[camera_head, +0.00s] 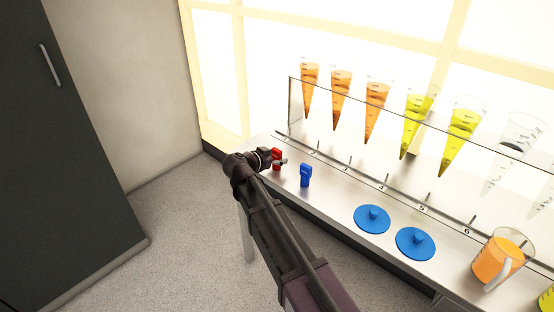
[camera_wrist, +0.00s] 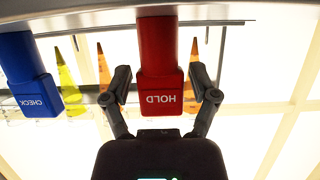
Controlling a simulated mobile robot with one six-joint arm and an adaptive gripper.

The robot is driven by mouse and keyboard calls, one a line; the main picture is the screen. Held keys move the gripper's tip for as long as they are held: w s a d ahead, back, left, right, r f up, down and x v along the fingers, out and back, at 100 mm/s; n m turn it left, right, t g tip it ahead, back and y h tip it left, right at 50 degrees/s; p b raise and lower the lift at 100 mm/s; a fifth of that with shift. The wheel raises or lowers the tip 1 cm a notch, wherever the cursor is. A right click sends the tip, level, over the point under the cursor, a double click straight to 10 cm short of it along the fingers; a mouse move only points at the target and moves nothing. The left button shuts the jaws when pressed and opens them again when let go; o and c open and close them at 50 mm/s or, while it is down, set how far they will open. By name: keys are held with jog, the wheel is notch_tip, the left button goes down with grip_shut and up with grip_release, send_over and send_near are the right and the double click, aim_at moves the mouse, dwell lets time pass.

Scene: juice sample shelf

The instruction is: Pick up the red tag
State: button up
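The red tag (camera_head: 277,155) stands upright near the left end of the metal shelf counter. In the wrist view, the red tag (camera_wrist: 160,65) is upside down, reads HOLD, and lies between my gripper's fingers. My gripper (camera_wrist: 161,92) is open, with one finger on each side of the tag and a small gap showing on both sides. In the head view, my gripper (camera_head: 279,161) is at the red tag and hides part of it.
A blue tag (camera_head: 306,174), marked CHECK in the wrist view (camera_wrist: 31,85), stands just right of the red one. Two blue lids (camera_head: 372,219) and an orange jug (camera_head: 496,262) are farther right. Behind is a rack of orange, yellow and clear cones (camera_head: 377,105).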

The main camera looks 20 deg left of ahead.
aim_at(277, 149)
jog(key=c, duration=0.6)
jog(key=shift+r, duration=0.2)
notch_tip(277, 149, up, 3)
jog(key=p, duration=0.3)
jog(key=s, duration=0.5)
jog(key=s+r+p, duration=0.1)
jog(key=s, duration=0.4)
jog(key=s+a+p, duration=0.1)
jog(key=s, duration=0.5)
jog(key=shift+r, duration=0.3)
jog(key=shift+r, duration=0.15)
notch_tip(277, 149, up, 21)
jog(key=p, duration=2.1)
